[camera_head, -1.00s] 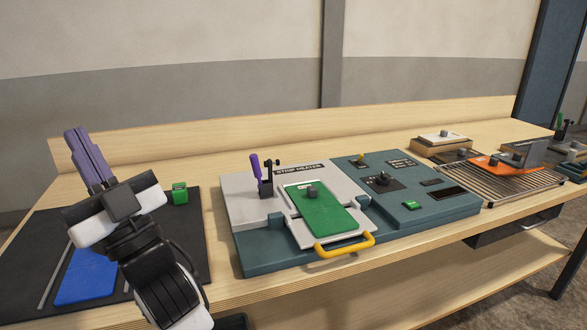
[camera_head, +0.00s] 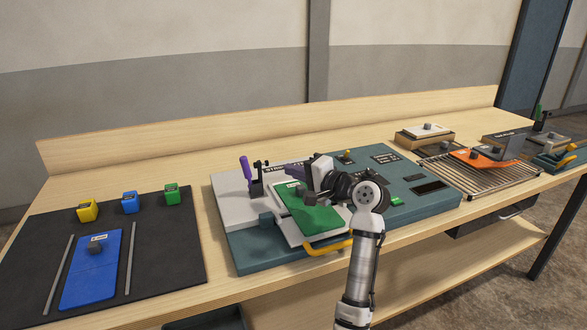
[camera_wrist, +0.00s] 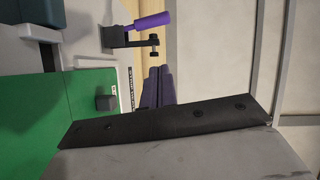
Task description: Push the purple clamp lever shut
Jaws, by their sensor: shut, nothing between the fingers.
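The purple clamp lever (camera_head: 246,169) stands up from its black clamp bracket (camera_head: 257,184) at the left of the strip heater, leaning a little left. In the wrist view the purple lever (camera_wrist: 152,21) lies near the top, beside the black bracket (camera_wrist: 128,40). My gripper (camera_head: 291,170) is shut and empty, to the right of the lever and above the heater's back part. Its dark purple fingers (camera_wrist: 158,75) point toward the back in the wrist view, apart from the lever and bracket. My wrist and arm hide part of the heater.
A green plate (camera_head: 311,214) with a dark knob lies on the heater, with a yellow handle (camera_head: 328,248) in front. A control panel (camera_head: 407,178) is at right. A black mat (camera_head: 165,250) at left holds a blue plate (camera_head: 90,272) and several coloured blocks.

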